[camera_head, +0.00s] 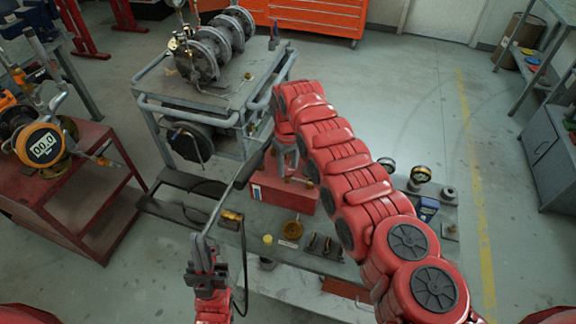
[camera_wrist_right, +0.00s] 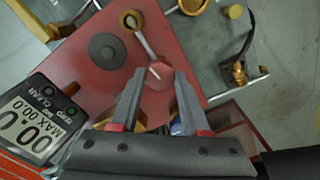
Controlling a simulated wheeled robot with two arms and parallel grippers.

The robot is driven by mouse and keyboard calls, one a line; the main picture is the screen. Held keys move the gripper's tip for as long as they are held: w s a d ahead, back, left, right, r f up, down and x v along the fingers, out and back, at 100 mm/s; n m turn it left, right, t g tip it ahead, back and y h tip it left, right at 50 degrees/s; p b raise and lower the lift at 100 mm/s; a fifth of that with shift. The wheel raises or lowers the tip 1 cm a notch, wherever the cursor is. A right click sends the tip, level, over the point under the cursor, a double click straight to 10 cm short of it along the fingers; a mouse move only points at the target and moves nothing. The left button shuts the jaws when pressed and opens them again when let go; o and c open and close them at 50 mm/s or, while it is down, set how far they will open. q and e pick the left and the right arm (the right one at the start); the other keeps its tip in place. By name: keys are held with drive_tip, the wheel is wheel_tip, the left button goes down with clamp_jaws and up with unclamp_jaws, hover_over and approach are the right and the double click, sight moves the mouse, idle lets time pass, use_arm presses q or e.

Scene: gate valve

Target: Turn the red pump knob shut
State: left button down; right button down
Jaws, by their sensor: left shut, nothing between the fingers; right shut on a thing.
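The red pump knob (camera_wrist_right: 157,76), with a white pointer line on its face, sits on the flat red top of the pump (camera_wrist_right: 75,70) in the right wrist view. My right gripper (camera_wrist_right: 158,98) has one finger on each side of the knob and is shut on it. In the head view the pump is the red box (camera_head: 272,196) on the bench; my right arm reaches over it from the right and hides the knob. My left gripper (camera_head: 206,265) is shut and empty at the lower left of the bench, apart from the pump.
A digital gauge (camera_wrist_right: 38,122) is close to my right gripper's left side. A black disc (camera_wrist_right: 107,46) and a brass ring fitting (camera_wrist_right: 131,20) are near the knob. Fittings and gauges (camera_head: 420,175) stand on the bench. A cart with a grey valve (camera_head: 205,55) is behind.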

drive_tip(key=shift+m, duration=0.3)
drive_tip(key=shift+w+f+m+b, duration=0.1)
drive_tip(key=shift+f+m+b, duration=0.05)
drive_tip(key=shift+m+b, duration=0.8)
drive_tip(key=m+b, duration=0.2)
drive_tip(key=shift+m, duration=0.35)
drive_tip(key=m+b, duration=0.5)
drive_tip(key=m, duration=0.1)
drive_tip(key=shift+b, duration=0.35)
drive_tip(key=m+b, duration=0.2)
drive_tip(key=m, duration=0.2)
drive_tip(key=shift+m+b, duration=0.35)
drive_tip(key=shift+m, duration=0.05)
drive_tip(key=shift+r+m+b, duration=0.2)
drive_tip(key=shift+m+b, duration=0.3)
drive_tip(key=shift+m, duration=1.4)
drive_tip(key=shift+c, duration=1.9)
unclamp_jaws()
